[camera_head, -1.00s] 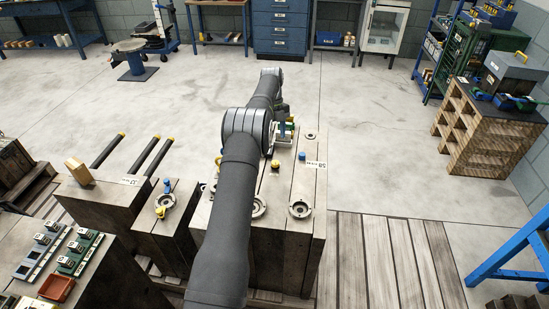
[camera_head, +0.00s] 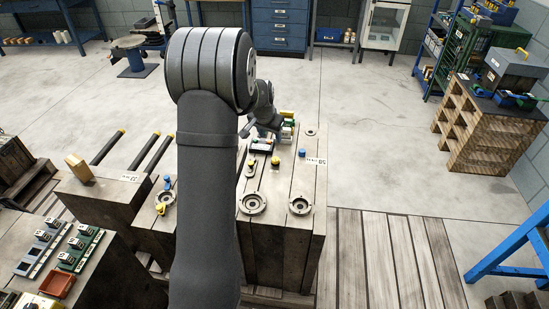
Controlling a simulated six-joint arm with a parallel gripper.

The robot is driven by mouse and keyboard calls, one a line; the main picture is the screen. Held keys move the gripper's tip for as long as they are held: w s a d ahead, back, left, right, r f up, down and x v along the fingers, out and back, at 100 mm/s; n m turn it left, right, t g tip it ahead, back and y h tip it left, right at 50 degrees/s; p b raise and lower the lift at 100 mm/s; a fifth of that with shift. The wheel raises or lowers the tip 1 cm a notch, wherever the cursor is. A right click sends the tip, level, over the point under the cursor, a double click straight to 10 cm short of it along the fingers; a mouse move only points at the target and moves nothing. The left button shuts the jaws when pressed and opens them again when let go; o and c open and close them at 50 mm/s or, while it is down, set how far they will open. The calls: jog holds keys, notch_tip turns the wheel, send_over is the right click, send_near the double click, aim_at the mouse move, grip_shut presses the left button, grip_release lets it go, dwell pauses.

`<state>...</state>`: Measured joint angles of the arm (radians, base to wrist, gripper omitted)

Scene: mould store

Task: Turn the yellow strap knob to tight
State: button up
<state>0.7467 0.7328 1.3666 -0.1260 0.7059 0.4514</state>
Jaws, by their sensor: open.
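Small yellow knobs show on the wooden mould blocks. One yellow knob (camera_head: 275,161) is on the top of the middle block, and another yellow knob (camera_head: 251,162) is just left of it. A third yellow knob (camera_head: 160,208) is on the block to the left, partly beside my arm. I cannot tell which one is the strap knob, nor read any tight mark. My gripper (camera_head: 262,131) is open, above the far part of the middle block, beyond the yellow knobs and apart from them. Its fingers are small and partly hidden by the wrist.
A small dark panel (camera_head: 262,146) and a green-and-yellow item (camera_head: 288,126) are near my gripper. Blue knobs (camera_head: 302,153) and round metal fittings (camera_head: 300,205) also stand on the block. A white label (camera_head: 316,161) is at its right edge.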

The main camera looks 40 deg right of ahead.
jog(key=a+n, duration=0.1)
jog(key=n, duration=0.1)
send_near(275, 159)
jog(key=x, duration=0.8)
dwell(0.3)
jog(key=c, duration=1)
